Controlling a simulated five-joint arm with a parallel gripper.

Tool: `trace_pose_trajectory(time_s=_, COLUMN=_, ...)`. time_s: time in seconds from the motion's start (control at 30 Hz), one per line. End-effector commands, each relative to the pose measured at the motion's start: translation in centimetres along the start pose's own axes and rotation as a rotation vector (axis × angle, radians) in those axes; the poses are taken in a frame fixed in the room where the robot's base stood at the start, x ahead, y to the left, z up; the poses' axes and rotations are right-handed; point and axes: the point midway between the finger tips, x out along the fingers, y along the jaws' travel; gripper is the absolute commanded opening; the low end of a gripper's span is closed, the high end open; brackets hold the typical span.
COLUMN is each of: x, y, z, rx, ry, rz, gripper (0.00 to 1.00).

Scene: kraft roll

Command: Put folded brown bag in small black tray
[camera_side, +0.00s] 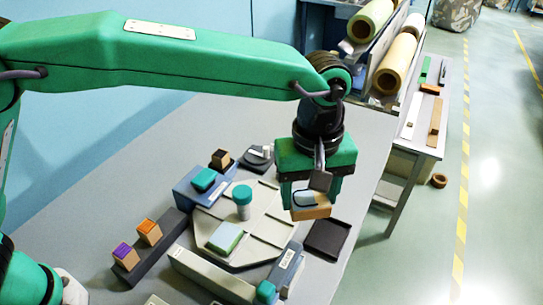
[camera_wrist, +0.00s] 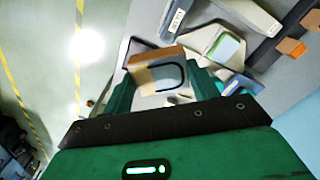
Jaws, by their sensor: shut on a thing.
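My gripper (camera_side: 312,197) is shut on the folded brown bag (camera_side: 312,212), a tan block-like thing with a dark loop on its pale face. The wrist view also shows the bag (camera_wrist: 158,72) between the green fingers of my gripper (camera_wrist: 165,86). The small black tray (camera_side: 327,238) lies on the grey table, near its right edge. In the side view the bag hangs above and slightly left of the tray, apart from it. The tray looks empty where it shows. In the wrist view the bag and gripper hide much of the area below.
Left of the tray, a pale plate (camera_side: 262,243) carries a teal-capped jar (camera_side: 243,202) and a green-topped box (camera_side: 225,237). A labelled grey-blue bar (camera_side: 287,263) lies close to the tray's left. A dark rack (camera_side: 158,250) holds orange and purple-topped blocks. Paper rolls (camera_side: 395,63) stand behind.

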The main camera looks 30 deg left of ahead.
Motion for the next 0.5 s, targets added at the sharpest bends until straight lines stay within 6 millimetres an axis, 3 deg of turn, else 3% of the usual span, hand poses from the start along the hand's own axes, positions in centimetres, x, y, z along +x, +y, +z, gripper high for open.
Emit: trace_pose_trajectory(time_s=0.5, x=0.4, y=5.6, z=-3.7, rx=-0.611, ry=0.0, rz=0.0, gripper=0.37)
